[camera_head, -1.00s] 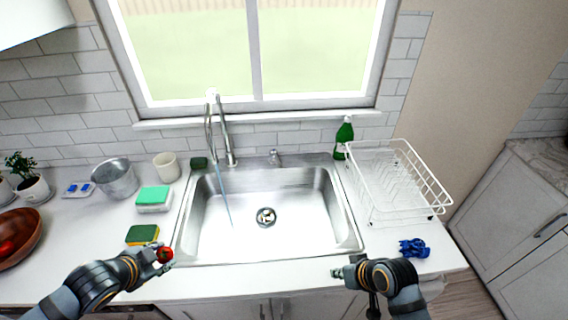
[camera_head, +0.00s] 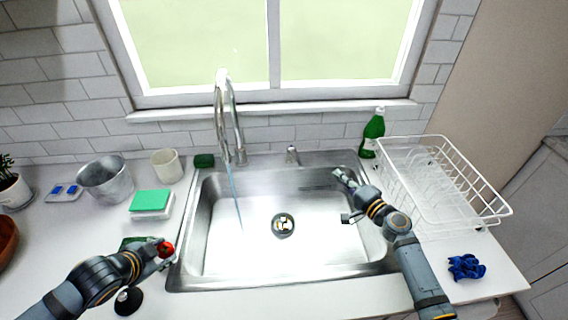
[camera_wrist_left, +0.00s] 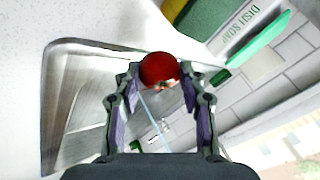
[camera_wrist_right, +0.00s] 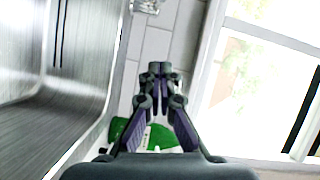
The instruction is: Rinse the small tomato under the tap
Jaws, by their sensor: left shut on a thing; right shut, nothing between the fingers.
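The small red tomato (camera_head: 166,249) is in my left gripper (camera_head: 160,256), at the front left corner of the sink (camera_head: 190,276). The left wrist view shows the tomato (camera_wrist_left: 160,69) between the fingertips. The tap (camera_head: 232,120) stands behind the sink, and a thin stream of water (camera_head: 235,196) falls from it into the left part of the basin. The tomato is apart from the stream, to its lower left. My right gripper (camera_head: 343,195) is over the right part of the sink. Its fingertips (camera_wrist_right: 160,72) meet with nothing between them in the right wrist view.
A green-topped box (camera_head: 152,202), a white cup (camera_head: 167,165) and a metal bucket (camera_head: 106,180) stand left of the sink. A green bottle (camera_head: 373,135) and a white dish rack (camera_head: 440,185) are on the right. A blue item (camera_head: 466,267) lies in front of the rack.

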